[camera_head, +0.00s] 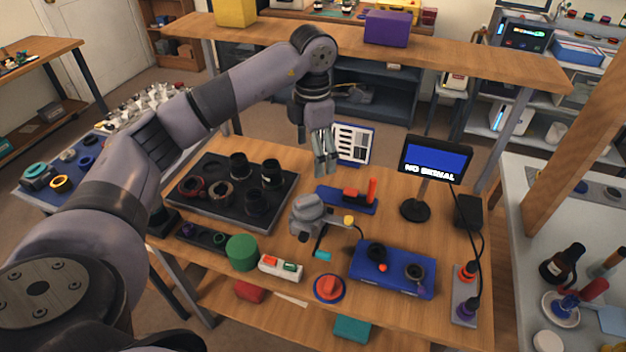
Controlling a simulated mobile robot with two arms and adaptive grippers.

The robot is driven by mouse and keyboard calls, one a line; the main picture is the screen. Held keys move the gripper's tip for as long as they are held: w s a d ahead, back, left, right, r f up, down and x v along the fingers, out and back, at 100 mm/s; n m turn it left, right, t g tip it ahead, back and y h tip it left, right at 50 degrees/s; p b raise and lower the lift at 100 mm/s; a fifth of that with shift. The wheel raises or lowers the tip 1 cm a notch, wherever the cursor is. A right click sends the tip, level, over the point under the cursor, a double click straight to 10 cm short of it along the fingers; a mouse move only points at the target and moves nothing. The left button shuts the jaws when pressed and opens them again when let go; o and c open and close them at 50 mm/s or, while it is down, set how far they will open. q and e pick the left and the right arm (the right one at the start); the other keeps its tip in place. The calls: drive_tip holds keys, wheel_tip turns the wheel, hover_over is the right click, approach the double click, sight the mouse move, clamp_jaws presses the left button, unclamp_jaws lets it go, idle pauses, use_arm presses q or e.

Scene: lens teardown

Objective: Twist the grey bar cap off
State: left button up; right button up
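A grey device (306,222) stands near the middle of the wooden table, with a rounded grey piece (308,203) on top. This top piece may be the grey bar cap, but it is too small to be sure. My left gripper (325,167) points down behind and above it, near the blue tool holder, apart from the grey device. Its fingers look close together; I cannot tell whether there is a gap or anything between them. My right gripper is not in view.
A dark tray (285,205) with several lens parts lies at left.

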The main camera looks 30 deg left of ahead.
sight(313, 197)
use_arm(q)
wheel_tip(313, 197, down, 14)
drive_tip(key=p, duration=0.3)
drive_tip(key=shift+p, duration=0.35)
drive_tip(key=shift+f, duration=0.85)
drive_tip(key=c, duration=1.2)
drive_tip(key=shift+a+n, duration=0.1)
drive_tip(key=shift+n, duration=1.2)
drive_tip(key=shift+a+n+p, duration=0.15)
drive_tip(key=shift+n+p, duration=0.3)
drive_tip(key=shift+n, duration=0.85)
